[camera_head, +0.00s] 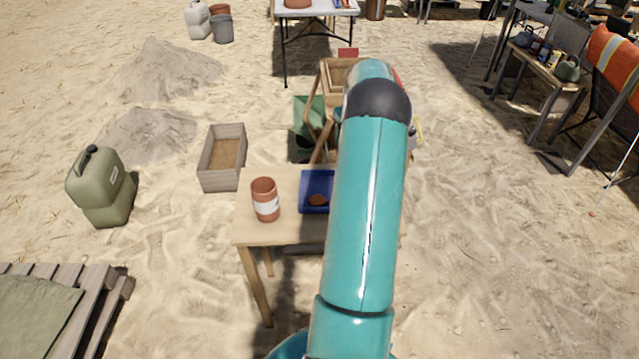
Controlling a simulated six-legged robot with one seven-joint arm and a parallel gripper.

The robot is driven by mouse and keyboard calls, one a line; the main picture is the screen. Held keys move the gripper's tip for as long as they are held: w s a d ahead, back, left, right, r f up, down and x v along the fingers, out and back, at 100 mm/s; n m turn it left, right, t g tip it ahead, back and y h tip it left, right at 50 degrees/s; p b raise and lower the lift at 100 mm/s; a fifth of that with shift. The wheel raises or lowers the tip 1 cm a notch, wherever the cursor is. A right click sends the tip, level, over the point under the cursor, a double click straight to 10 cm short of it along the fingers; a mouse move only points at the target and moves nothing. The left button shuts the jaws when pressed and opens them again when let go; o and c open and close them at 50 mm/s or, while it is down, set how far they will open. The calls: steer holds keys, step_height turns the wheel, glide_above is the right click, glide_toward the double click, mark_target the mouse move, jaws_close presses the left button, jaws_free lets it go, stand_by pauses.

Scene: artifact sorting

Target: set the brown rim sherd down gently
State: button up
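A small orange-brown sherd (318,199) lies in a blue tray (311,180) on a light wooden table (285,232). I cannot tell whether this is the brown rim sherd. My teal arm crosses the middle of the picture and covers the right part of the tray and much of the table. My gripper is hidden behind the arm, so what it holds does not show.
A terracotta pot with a white label (265,200) stands left of the tray. A wooden box (222,157) of sand sits on the ground. A wooden sieve frame (333,80) stands behind. A green jerrycan (101,187) is at left. Open sand lies right of the table.

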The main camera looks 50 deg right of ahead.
steer(key=w+a+f, duration=0.2)
steer(key=a+f, duration=0.1)
steer(key=a, duration=0.3)
glide_above(320, 183)
steer(key=f, duration=0.4)
steer(key=shift+s+d+f, duration=0.3)
steer(key=shift+s, duration=0.05)
steer(key=shift+w+a+f, duration=0.1)
steer(key=shift+a+f, duration=0.15)
steer(key=shift+f, duration=0.85)
steer(key=shift+w+a+f, duration=0.1)
steer(key=shift+a+f, duration=0.15)
steer(key=shift+f, duration=0.8)
steer(key=shift+f, duration=0.15)
steer(key=o, duration=0.7)
